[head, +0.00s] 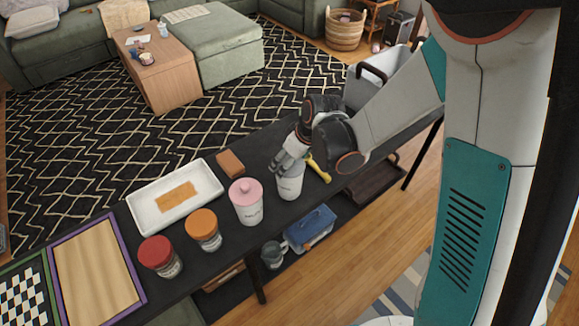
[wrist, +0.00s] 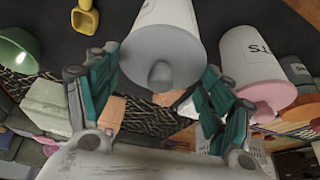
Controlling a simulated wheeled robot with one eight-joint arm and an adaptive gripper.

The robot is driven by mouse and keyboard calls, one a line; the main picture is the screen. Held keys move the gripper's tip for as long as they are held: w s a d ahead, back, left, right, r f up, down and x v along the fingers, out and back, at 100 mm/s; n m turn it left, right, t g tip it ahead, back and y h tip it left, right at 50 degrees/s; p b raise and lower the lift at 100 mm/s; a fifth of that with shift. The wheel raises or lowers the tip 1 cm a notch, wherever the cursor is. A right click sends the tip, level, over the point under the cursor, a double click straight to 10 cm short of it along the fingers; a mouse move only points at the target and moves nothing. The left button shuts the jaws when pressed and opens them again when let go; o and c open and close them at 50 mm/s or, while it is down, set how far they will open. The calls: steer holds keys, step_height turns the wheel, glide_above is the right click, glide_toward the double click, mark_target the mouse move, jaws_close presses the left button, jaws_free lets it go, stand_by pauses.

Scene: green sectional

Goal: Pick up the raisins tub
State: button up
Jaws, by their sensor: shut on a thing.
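A white tub with a grey lid (wrist: 165,42) fills the upper middle of the wrist view, between my fingers. It stands on the dark table in the head view (head: 289,187), its top partly hidden by my gripper. Its label is too small to read, so I cannot confirm it is the raisins tub.
A pink-lidded tub (head: 246,203) stands just left of it. Orange-lidded (head: 203,229) and red-lidded (head: 160,257) tubs stand farther left. A white tray (head: 148,204) and brown block (head: 230,163) lie behind. A yellow scoop (head: 319,171) lies close on the right.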

step_height(320, 180, up, 20)
steer(key=n+g+y+p, duration=0.1)
steer(key=n+p, duration=0.4)
steer(key=p, duration=0.1)
steer(key=shift+n+g, duration=0.3)
steer(key=shift+g, duration=0.1)
steer(key=n+g, duration=0.2)
steer(key=n, duration=0.3)
steer(key=shift+n, duration=0.4)
